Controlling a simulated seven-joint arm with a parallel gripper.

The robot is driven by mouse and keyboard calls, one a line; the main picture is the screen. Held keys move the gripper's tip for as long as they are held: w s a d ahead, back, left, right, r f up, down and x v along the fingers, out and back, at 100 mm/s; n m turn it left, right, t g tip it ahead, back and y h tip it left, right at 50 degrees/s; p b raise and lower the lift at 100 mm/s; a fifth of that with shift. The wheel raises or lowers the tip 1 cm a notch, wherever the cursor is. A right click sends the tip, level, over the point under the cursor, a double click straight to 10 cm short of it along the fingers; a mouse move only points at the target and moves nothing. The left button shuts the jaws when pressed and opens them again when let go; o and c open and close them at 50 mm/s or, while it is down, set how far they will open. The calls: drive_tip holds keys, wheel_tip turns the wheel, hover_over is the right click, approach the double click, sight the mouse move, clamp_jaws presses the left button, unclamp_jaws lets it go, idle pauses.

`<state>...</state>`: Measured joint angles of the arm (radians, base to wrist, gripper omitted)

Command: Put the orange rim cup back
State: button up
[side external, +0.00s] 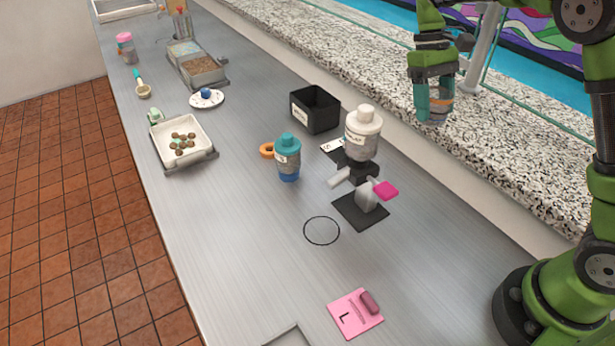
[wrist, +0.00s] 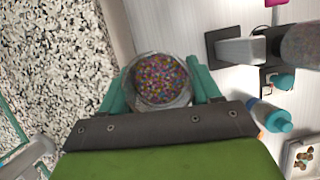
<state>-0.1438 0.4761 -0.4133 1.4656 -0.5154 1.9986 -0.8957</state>
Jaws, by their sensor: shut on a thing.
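My gripper (side external: 436,112) has teal fingers and is shut on a cup (side external: 440,103), high at the right in the side external view, in front of the speckled stone ledge. In the wrist view the cup (wrist: 161,80) sits between the two fingers (wrist: 160,88), seen from above, filled with many-coloured sprinkles. Its rim looks greyish there; a little orange shows on the cup in the side external view. The fingers hide much of its side.
A dispenser with a white-capped jar (side external: 362,135) stands on the steel counter, beside a black bin (side external: 315,109) and a teal-capped bottle (side external: 288,158). A black ring outline (side external: 322,231) marks bare counter. A pink card (side external: 355,314) lies nearer. The stone ledge (side external: 510,130) is clear.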

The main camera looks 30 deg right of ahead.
drive_tip(key=w+a+m, duration=0.2)
drive_tip(key=a, duration=0.4)
drive_tip(key=w+a+r+m+y, duration=0.1)
drive_tip(key=w+a+m, duration=0.1)
drive_tip(key=a, duration=0.5)
drive_tip(key=w+a+r+m+t+y, duration=0.1)
drive_tip(key=w+a+m, duration=0.1)
drive_tip(key=w+a, duration=0.2)
drive_tip(key=shift+a, duration=1.15)
drive_tip(key=s+a+f+m+t+y, duration=0.1)
drive_tip(key=s+a+f+m, duration=0.15)
drive_tip(key=a, duration=0.65)
drive_tip(key=s+a+f+m, duration=0.1)
drive_tip(key=a+f+m, duration=0.15)
drive_tip(key=a, duration=0.65)
drive_tip(key=shift+m+t+y, duration=0.3)
drive_tip(key=shift+m+t, duration=0.3)
drive_tip(key=shift+m, duration=0.3)
drive_tip(key=shift+s+a+r+x, duration=0.1)
drive_tip(key=shift+s+x, duration=0.45)
drive_tip(key=shift+x, duration=2.1)
drive_tip(key=shift+s+a+r+x, duration=0.1)
drive_tip(key=shift+s+x, duration=0.4)
drive_tip(key=shift+x, duration=2.2)
drive_tip(key=shift+s+a+r+x, duration=0.15)
drive_tip(key=shift+s+x, duration=0.4)
drive_tip(key=shift+x, duration=2.1)
drive_tip(key=shift+f, duration=0.45)
drive_tip(key=o, duration=1.2)
